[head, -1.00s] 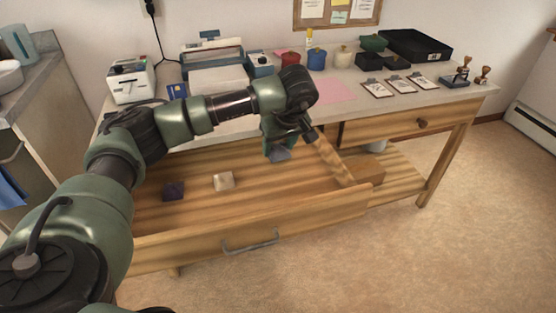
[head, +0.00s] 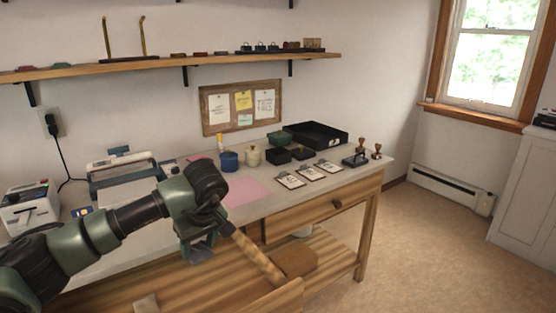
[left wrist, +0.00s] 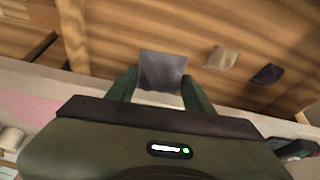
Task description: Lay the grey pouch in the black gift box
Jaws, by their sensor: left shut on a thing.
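The grey pouch (left wrist: 162,72) is held between the fingers of my left gripper (left wrist: 160,88) in the left wrist view. In the head view the left gripper (head: 198,246) is over the open drawer, with the pouch (head: 202,256) showing at its fingertips, partly hidden. A small open black box (head: 278,156), which looks like the gift box, stands on the tabletop toward the back. A dark flat piece (head: 302,153) beside it may be its lid. My right gripper is not in view.
The open drawer (left wrist: 125,25) holds a beige pouch (left wrist: 222,57) and a dark blue pouch (left wrist: 268,73).

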